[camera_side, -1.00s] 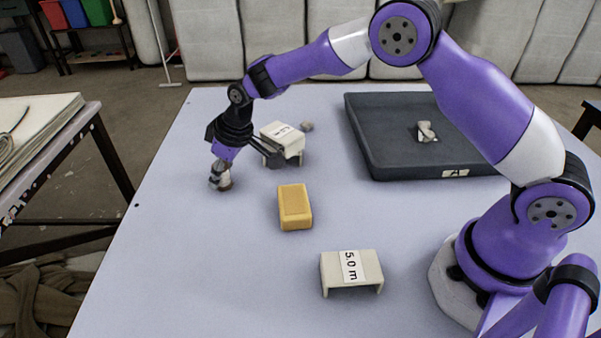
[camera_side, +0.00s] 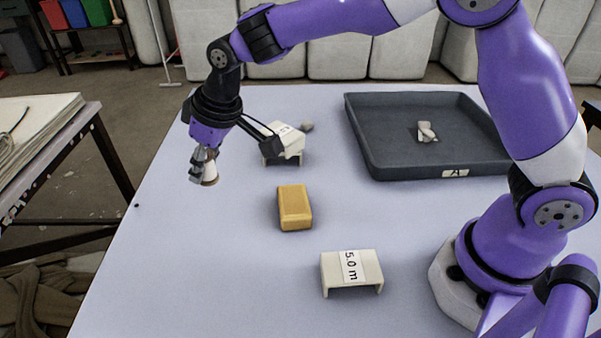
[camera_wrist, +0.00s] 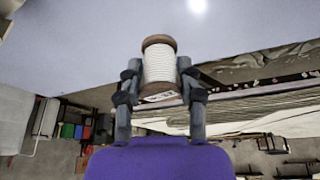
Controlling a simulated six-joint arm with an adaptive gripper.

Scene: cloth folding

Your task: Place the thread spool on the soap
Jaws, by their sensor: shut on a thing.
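The thread spool (camera_side: 210,171) has white thread and brown ends. My gripper (camera_side: 204,164) is shut on it and holds it above the left part of the table. In the wrist view the spool (camera_wrist: 159,68) sits upright between the two fingers of my gripper (camera_wrist: 160,82). The soap (camera_side: 295,207) is a yellow-orange block lying on the table, to the right of and nearer the camera than the spool. Nothing lies on the soap. The gripper and spool are apart from it.
A dark tray (camera_side: 375,165) at the back right holds a small pale object (camera_side: 427,133).

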